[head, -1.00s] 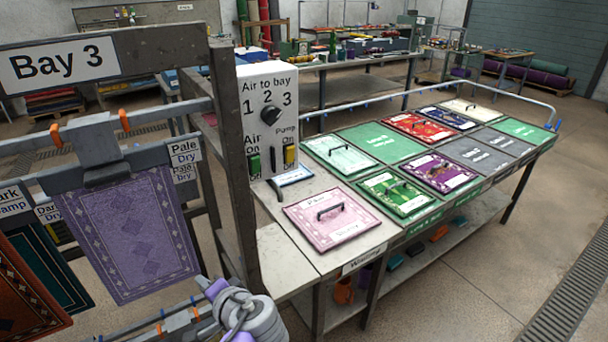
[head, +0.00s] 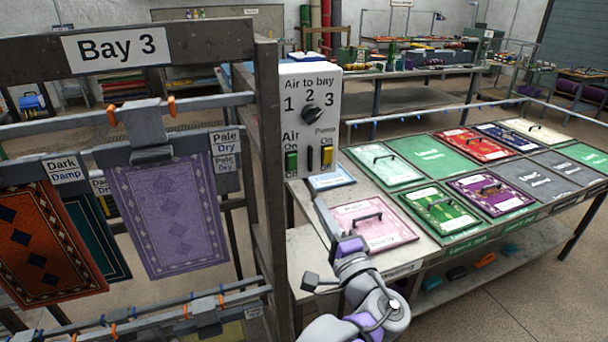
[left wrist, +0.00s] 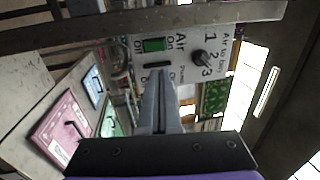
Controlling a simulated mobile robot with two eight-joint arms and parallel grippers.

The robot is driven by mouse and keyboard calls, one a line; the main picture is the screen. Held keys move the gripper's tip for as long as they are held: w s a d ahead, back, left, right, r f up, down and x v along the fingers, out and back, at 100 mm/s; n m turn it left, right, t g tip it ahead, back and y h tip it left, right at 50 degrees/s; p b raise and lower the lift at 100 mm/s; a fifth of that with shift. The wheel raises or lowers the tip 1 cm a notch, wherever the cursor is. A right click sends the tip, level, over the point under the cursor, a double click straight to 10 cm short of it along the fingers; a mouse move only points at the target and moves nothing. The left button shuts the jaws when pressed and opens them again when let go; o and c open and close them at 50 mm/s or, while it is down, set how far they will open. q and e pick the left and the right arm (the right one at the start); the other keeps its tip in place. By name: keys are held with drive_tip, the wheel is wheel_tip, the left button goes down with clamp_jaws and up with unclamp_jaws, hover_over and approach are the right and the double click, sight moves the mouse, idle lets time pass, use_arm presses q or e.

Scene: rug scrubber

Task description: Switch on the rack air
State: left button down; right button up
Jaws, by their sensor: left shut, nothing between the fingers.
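The white control panel (head: 302,95) reads "Air to bay" and stands at the right side of the Bay 3 frame. It has a dark knob (head: 312,115) among the numbers 1, 2 and 3, a green Air switch (head: 291,161) and a yellow Pump switch (head: 327,156). The left wrist view shows the knob (left wrist: 201,58) and green switch (left wrist: 154,45) sideways. My left gripper (head: 322,208) is shut and empty, below the panel in the head view. In the left wrist view its fingertips (left wrist: 160,73) point at the panel, close to the switches; contact cannot be told. My right gripper is out of view.
The rack's dark post (head: 272,190) stands left of the panel, with rugs (head: 165,215) hanging beyond it. A table (head: 405,255) with coloured mats and handled lids, including a pink one (head: 375,228), lies to the right.

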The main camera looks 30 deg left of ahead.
sight(293, 158)
use_arm(q)
drive_tip(key=p+x, duration=0.1)
drive_tip(key=x, duration=1.3)
drive_tip(key=shift+s, duration=0.1)
drive_tip(key=r+p, duration=0.1)
drive_tip(key=r+g+h+p, duration=0.1)
drive_tip(key=p, duration=0.1)
drive_tip(key=shift+a+g, duration=0.25)
drive_tip(key=shift+g, duration=0.05)
drive_tip(key=shift+f, duration=0.45)
